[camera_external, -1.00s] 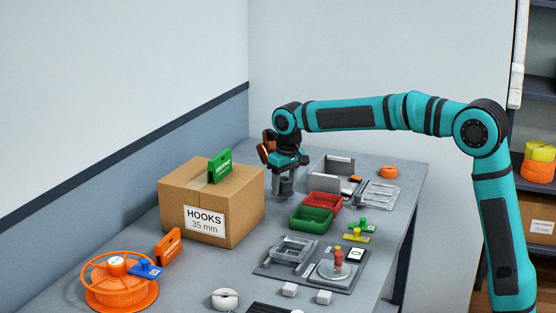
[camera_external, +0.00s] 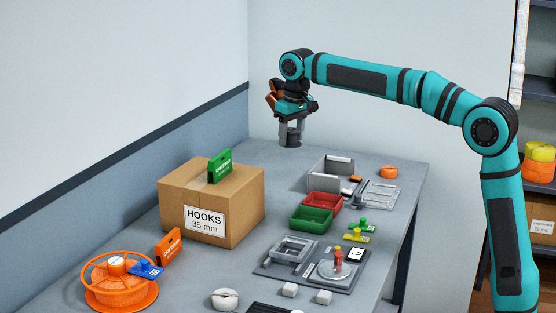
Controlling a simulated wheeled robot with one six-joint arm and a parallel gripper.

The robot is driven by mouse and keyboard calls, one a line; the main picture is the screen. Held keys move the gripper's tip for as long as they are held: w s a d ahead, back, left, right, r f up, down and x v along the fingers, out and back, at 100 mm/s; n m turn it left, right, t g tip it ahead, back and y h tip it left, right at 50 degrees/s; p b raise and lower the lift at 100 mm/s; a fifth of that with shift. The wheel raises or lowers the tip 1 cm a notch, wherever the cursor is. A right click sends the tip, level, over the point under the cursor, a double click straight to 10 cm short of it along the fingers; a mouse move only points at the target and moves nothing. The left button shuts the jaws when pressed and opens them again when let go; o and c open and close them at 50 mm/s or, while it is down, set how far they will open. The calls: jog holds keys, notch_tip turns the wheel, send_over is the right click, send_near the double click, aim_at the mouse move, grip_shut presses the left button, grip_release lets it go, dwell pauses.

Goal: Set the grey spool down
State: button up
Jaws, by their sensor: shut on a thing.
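The grey spool (camera_external: 290,138) is small and dark grey. My gripper (camera_external: 291,131) is shut on it and points down, near the back of the grey table (camera_external: 262,158). The spool appears to be above the back left part of the table; I cannot tell exactly how high.
A cardboard box marked HOOKS (camera_external: 215,205) stands at the left with a green tag (camera_external: 219,166) on top. A grey bin (camera_external: 328,175) stands at right, behind red (camera_external: 322,203) and green (camera_external: 311,218) trays. An orange spool (camera_external: 121,284) lies at front left.

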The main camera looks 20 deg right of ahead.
jog(key=s+d+f, duration=0.2)
jog(key=s+d, duration=0.6)
jog(key=n, duration=0.1)
send_over(368, 218)
notch_tip(368, 218, down, 6)
jog(key=shift+f, duration=4.75)
jog(key=shift+f, duration=0.2)
jog(key=o, duration=0.7)
jog(key=shift+r, duration=0.1)
jog(key=r, duration=0.8)
jog(key=s+r, duration=0.1)
jog(key=r, duration=0.3)
jog(key=shift+s+d, duration=0.1)
jog(key=shift+d, duration=0.25)
jog(key=shift+r, duration=0.1)
